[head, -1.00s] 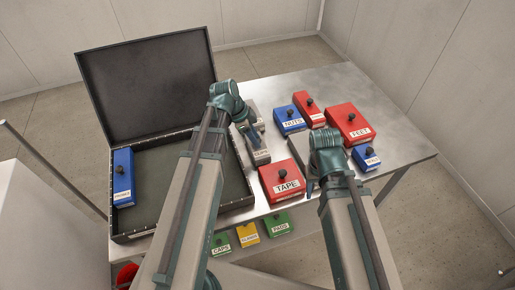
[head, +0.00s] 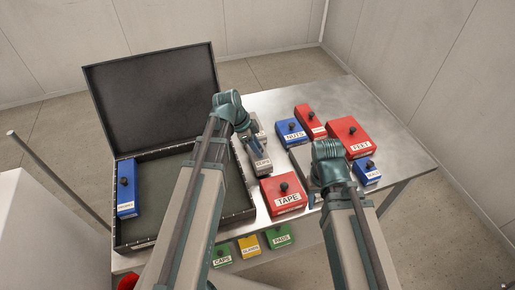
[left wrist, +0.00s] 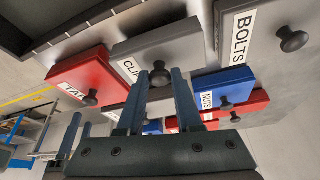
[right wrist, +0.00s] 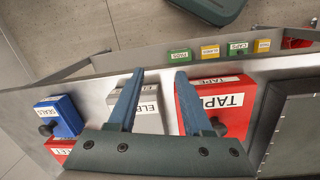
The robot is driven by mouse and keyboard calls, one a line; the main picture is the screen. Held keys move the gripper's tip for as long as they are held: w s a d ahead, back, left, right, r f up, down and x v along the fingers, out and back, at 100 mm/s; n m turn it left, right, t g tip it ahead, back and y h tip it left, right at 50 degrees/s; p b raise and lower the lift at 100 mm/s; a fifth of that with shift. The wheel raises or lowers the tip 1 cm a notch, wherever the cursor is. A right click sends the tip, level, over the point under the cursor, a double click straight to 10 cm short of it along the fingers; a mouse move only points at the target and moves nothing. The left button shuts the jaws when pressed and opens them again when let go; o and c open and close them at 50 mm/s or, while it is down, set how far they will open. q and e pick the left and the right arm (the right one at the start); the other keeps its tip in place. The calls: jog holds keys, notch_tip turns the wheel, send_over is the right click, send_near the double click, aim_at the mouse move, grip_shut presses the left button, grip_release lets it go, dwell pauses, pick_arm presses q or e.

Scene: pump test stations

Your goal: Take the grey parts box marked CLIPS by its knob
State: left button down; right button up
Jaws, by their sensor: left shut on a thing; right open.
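The grey CLIPS box (head: 262,168) is at the near side of the metal table, just right of the open black case, partly hidden by my left gripper (head: 254,143). In the left wrist view, the CLIPS box (left wrist: 180,52) has its dark knob (left wrist: 160,76) between the two fingers of my left gripper (left wrist: 160,78), which is shut on it. I cannot tell whether the box touches the table. My right gripper (right wrist: 158,75) is open and empty, above a grey box with a partly hidden label (right wrist: 148,96), beside the red TAPE box.
The open black case (head: 185,229) holds a blue box (head: 127,193) at its left. The red TAPE box (head: 283,194), blue NUTS box (head: 291,131), red FEET box (head: 349,137) and grey BOLTS box (left wrist: 270,50) stand close by. The far right tabletop is clear. Several small boxes lie below.

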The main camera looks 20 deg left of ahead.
pick_arm(q)
notch_tip(320, 180, up, 8)
jog(key=p, duration=0.7)
jog(key=shift+r, duration=0.2)
